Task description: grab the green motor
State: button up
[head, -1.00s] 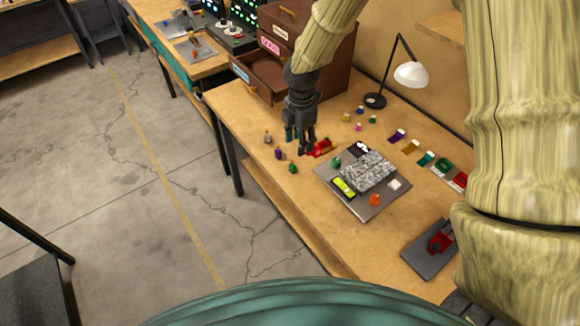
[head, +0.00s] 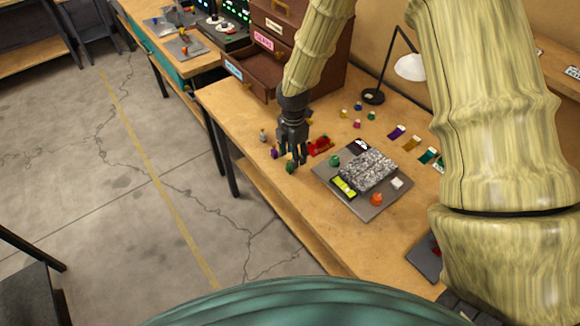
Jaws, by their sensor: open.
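A small green piece (head: 290,167), which may be the green motor, stands near the front left edge of the wooden table (head: 330,238). My gripper (head: 297,160) points down right at it, with the fingers open and partly overlapping it in the picture. I cannot tell whether the fingers touch it or how far above the table they are. Another green piece (head: 335,160) sits on the grey tray (head: 366,212).
A purple piece (head: 274,153) and a grey piece (head: 262,135) stand left of my gripper. A red car-like object (head: 320,146) lies close on its right. The tray holds a speckled block (head: 367,169) and an orange piece (head: 376,198). A lamp (head: 373,96) stands behind.

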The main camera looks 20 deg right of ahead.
jog(key=shift+w+a+f+p, duration=0.1)
jog(key=shift+f+p, duration=0.4)
jog(key=shift+f, duration=0.35)
jog(key=shift+w+a+f+p, duration=0.1)
jog(key=shift+f+p, duration=0.35)
jog(key=shift+f, duration=1.4)
grip_shut()
